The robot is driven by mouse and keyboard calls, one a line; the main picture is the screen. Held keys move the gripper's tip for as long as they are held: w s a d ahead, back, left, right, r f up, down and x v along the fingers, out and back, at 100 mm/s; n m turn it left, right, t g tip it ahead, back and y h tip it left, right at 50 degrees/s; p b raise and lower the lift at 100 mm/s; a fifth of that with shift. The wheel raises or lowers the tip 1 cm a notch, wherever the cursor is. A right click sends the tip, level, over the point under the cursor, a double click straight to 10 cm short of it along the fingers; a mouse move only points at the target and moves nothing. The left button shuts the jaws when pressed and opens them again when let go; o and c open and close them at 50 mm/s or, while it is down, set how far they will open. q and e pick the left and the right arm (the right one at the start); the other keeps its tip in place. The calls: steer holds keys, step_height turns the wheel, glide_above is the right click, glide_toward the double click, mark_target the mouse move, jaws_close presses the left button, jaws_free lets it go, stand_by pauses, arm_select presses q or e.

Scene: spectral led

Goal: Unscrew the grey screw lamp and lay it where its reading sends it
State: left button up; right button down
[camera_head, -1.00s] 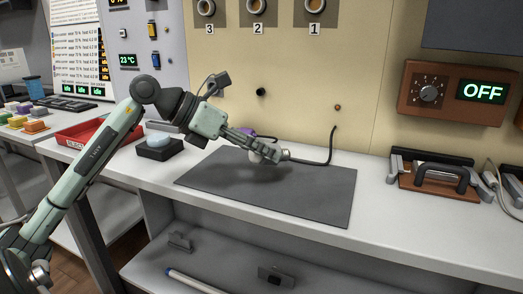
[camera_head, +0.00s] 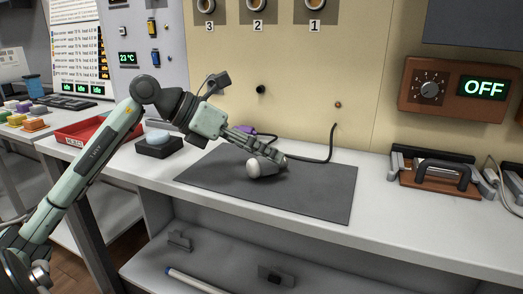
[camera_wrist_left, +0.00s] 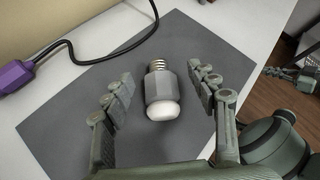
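The grey screw lamp (camera_wrist_left: 159,88) lies on its side on the dark grey mat (camera_wrist_left: 60,125). It has a grey faceted body, a white dome and a metal screw base, whose tip points away in the left wrist view. In the head view its white dome (camera_head: 254,170) shows near the middle of the mat (camera_head: 310,200), with the body partly behind the fingers. My left gripper (camera_wrist_left: 165,90) is open, with its fingers on either side of the lamp and visible gaps between. It is low over the mat in the head view (camera_head: 272,155).
A black cable (camera_head: 325,152) with a purple plug (camera_wrist_left: 15,77) runs behind the mat. Left are a black holder (camera_head: 158,150) with a pale top and a red tray (camera_head: 88,130). Numbered sockets (camera_head: 258,6) and a dial box reading OFF (camera_head: 452,92) are on the wall.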

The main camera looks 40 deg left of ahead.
arm_select(q)
steer(key=v, duration=1.2)
stand_by(0.6)
